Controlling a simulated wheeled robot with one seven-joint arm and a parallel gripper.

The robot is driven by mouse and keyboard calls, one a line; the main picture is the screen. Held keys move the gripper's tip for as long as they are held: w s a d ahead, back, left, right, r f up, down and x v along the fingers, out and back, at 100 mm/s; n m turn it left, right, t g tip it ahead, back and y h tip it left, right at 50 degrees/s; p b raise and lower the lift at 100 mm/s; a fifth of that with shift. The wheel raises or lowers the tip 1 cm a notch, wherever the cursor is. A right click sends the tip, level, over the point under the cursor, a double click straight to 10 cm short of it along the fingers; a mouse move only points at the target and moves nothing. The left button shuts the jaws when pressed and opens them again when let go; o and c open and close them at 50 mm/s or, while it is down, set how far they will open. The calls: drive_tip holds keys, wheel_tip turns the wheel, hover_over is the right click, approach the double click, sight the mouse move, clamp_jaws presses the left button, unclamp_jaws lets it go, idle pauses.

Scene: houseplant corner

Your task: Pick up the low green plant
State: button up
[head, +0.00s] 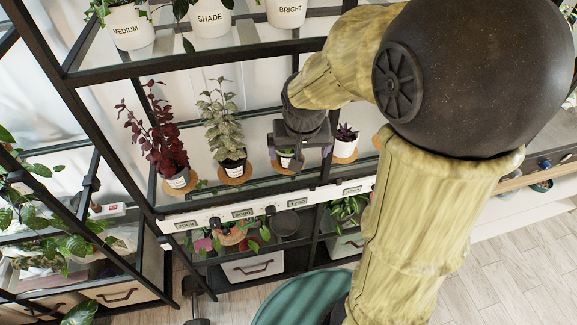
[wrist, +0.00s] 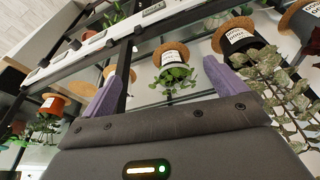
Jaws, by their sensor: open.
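The low green plant (head: 285,153) is a small leafy plant in a pot with a white label. It stands on the middle shelf, mostly hidden behind my gripper in the head view. In the wrist view the plant (wrist: 175,78) shows upside down, its dark pot (wrist: 170,52) on a cork coaster (wrist: 171,44). My gripper (head: 298,158) is open, with purple fingers. In the wrist view the gripper (wrist: 166,60) has its fingers to either side of the plant in the picture, and the plant appears just beyond them. I see no finger touching it.
A pale leafy plant (head: 222,115) and a dark red plant (head: 160,135) stand to the left on the same shelf. A small dark plant (head: 346,132) stands close on the right. A labelled front rail (head: 300,197) runs below; a glass upper shelf (head: 170,56) is above.

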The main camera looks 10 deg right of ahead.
drive_tip(key=m+t+h+b, duration=0.1)
drive_tip(key=m+b, duration=0.1)
drive_tip(key=b, duration=0.6)
hover_over(286, 153)
wheel_tip(286, 153, down, 3)
drive_tip(key=shift+s+f, duration=0.1)
drive_tip(key=shift+s, duration=0.05)
drive_tip(key=shift+r+m, duration=0.2)
drive_tip(key=shift+m, duration=0.1)
drive_tip(key=shift+x, duration=3.5)
drive_tip(key=shift+f, duration=0.35)
drive_tip(key=x, duration=0.4)
drive_tip(key=shift+d+f, duration=0.1)
drive_tip(key=shift+f, duration=0.05)
